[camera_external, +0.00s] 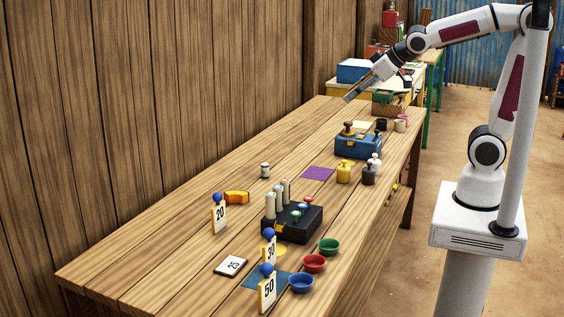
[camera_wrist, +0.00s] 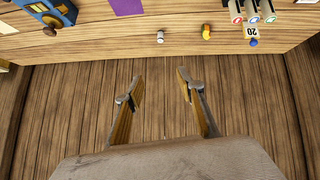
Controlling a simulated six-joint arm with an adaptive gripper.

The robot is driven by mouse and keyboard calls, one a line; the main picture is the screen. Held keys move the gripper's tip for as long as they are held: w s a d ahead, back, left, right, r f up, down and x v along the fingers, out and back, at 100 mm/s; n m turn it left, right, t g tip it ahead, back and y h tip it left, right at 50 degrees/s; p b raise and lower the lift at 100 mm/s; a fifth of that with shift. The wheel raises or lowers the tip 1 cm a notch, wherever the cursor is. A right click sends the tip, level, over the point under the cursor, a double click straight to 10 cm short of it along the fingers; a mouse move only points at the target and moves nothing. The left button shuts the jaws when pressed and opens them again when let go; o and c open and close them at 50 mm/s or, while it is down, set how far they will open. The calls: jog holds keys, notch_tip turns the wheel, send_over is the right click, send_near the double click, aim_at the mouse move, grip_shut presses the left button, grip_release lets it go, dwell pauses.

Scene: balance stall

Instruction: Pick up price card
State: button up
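Several white price cards are on the long wooden table (camera_external: 185,235). Card 20 (camera_external: 219,215), card 30 (camera_external: 269,251) and card 50 (camera_external: 267,289) stand upright with blue balls on top. Card 25 (camera_external: 231,266) lies flat, without a visible ball. Card 20 also shows in the wrist view (camera_wrist: 251,32), at the upper right edge. My gripper (camera_external: 350,97) is over the far end of the table, well away from the cards. In the wrist view its two fingers (camera_wrist: 160,80) are apart with nothing between them.
A black box (camera_external: 291,224) with pegs stands beside the cards. Green (camera_external: 329,246), red (camera_external: 314,263) and blue (camera_external: 301,283) bowls sit at the near right. A blue box (camera_external: 358,147) and small weights (camera_external: 344,172) stand farther back. A plank wall (camera_external: 150,100) borders the left side.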

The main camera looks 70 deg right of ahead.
jog(key=w+a+f+n+t+y, duration=0.15)
jog(key=w+a, duration=0.25)
jog(key=w, duration=0.5)
jog(key=w+a+f+n+t+y, duration=0.15)
jog(key=w+a, duration=0.25)
jog(key=w, duration=0.5)
jog(key=w+a+f+n+t+y, duration=0.1)
jog(key=w+a+f+n+y, duration=0.2)
jog(key=w, duration=0.6)
jog(key=w+a+f+n+g+y, duration=0.1)
jog(key=w+a+f+n+y, duration=0.25)
jog(key=a+f+y, duration=0.55)
jog(key=n+g+y, duration=0.2)
jog(key=g, duration=0.2)
send_near(218, 212)
notch_tip(218, 212, up, 6)
jog(key=w, duration=0.2)
jog(key=shift+s+a+f+g+y, duration=0.2)
jog(key=shift+s+a+f, duration=0.1)
jog(key=shift+f, duration=0.1)
jog(key=shift+s+a+f+g+y, duration=0.15)
jog(key=shift+a+f+g, duration=0.1)
jog(key=shift+f, duration=0.15)
jog(key=x, duration=0.2)
jog(key=shift+w+a, duration=0.25)
